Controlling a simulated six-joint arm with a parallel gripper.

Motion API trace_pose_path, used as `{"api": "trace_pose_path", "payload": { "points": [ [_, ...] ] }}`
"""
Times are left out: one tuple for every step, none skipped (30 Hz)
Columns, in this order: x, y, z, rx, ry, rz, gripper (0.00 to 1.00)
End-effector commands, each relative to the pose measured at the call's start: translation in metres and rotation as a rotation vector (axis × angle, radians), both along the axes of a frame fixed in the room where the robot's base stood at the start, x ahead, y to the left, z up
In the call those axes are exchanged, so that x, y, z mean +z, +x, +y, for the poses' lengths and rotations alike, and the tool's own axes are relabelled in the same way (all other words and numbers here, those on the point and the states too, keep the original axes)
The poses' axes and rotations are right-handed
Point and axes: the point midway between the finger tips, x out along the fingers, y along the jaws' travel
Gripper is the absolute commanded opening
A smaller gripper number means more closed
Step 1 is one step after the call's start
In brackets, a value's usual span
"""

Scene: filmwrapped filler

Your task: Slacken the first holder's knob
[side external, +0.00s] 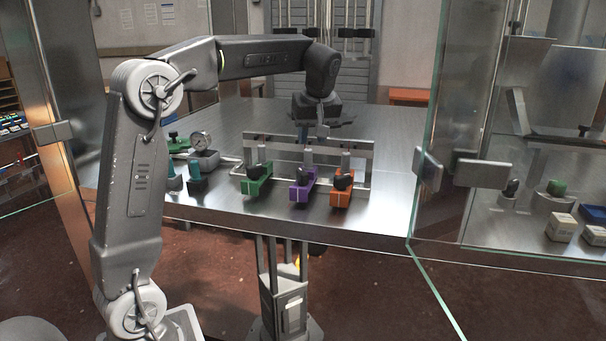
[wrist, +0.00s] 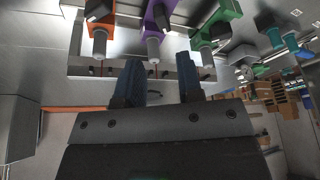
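Three holders stand in a row at the table's front edge: a green holder (side external: 257,186), a purple holder (side external: 302,190) and an orange holder (side external: 340,198). Each has a black knob on top: the green one's (side external: 258,170), the purple one's (side external: 301,177) and the orange one's (side external: 343,179). Which is the first holder is not marked. In the wrist view the order runs orange (wrist: 98,45), purple (wrist: 155,27), green (wrist: 222,12). My gripper (side external: 312,131) is above and behind the row, apart from the knobs. Its two blue fingers (wrist: 160,82) are apart with nothing between them.
A metal rail frame (side external: 275,140) stands right behind the holders. A round gauge (side external: 200,141) and teal-topped pieces (side external: 195,170) are to the left. A glass-walled cabinet (side external: 470,175) bounds the right side. The table behind the rail is clear.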

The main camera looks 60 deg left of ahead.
Motion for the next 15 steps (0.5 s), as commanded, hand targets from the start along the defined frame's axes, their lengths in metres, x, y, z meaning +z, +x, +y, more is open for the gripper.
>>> {"api": "trace_pose_path", "payload": {
  "points": [
    [-0.002, 0.005, 0.009, 0.055, 0.008, -0.006, 0.34],
    [-0.003, 0.007, 0.012, 0.081, 0.011, -0.009, 0.34],
    [-0.003, 0.009, 0.015, 0.107, 0.014, -0.013, 0.34],
    [-0.004, 0.01, 0.017, 0.119, 0.015, -0.016, 0.34],
    [-0.005, 0.01, 0.018, 0.128, 0.017, -0.018, 0.34],
    [-0.007, 0.011, 0.02, 0.133, 0.017, -0.018, 0.34],
    [-0.01, 0.011, 0.021, 0.134, 0.018, -0.017, 0.34],
    [-0.013, 0.011, 0.022, 0.134, 0.017, -0.017, 0.34],
    [-0.018, 0.011, 0.023, 0.133, 0.017, -0.015, 0.34],
    [-0.022, 0.011, 0.025, 0.133, 0.017, -0.015, 0.34],
    [-0.027, 0.011, 0.027, 0.133, 0.017, -0.015, 0.34],
    [-0.034, 0.011, 0.03, 0.133, 0.016, -0.015, 0.34],
    [-0.039, 0.012, 0.032, 0.132, 0.017, -0.015, 0.34],
    [-0.045, 0.012, 0.034, 0.132, 0.016, -0.015, 0.34],
    [-0.053, 0.012, 0.037, 0.131, 0.016, -0.014, 0.34]
  ]
}}
